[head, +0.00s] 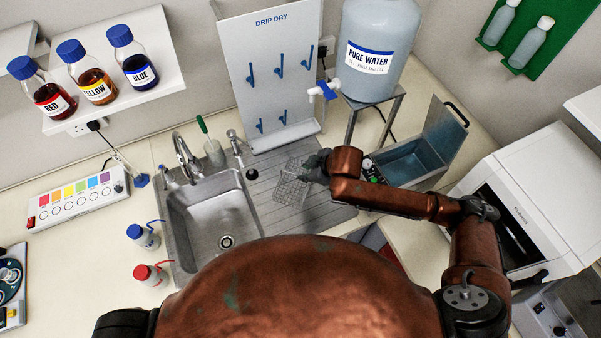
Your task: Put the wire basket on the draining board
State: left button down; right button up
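The wire basket (290,188) is a small grey mesh basket at the middle of the head view, over the ribbed grey draining board (318,214) to the right of the sink. It looks slightly tilted, and I cannot tell whether it rests on the board or hangs just above it. My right gripper (314,166) is at the basket's upper right side, touching or very close to its rim. The fingers are small and dark, so their opening is unclear. My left gripper is out of view.
The sink (212,215) with its tap (186,155) lies left of the board. A drip dry rack (272,75) stands behind it. A pure water tank (377,50) on a stand and an open water bath (415,158) are to the right. Two wash bottles stand left of the sink.

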jog(key=shift+v, duration=2.25)
jog(key=shift+c, duration=0.5)
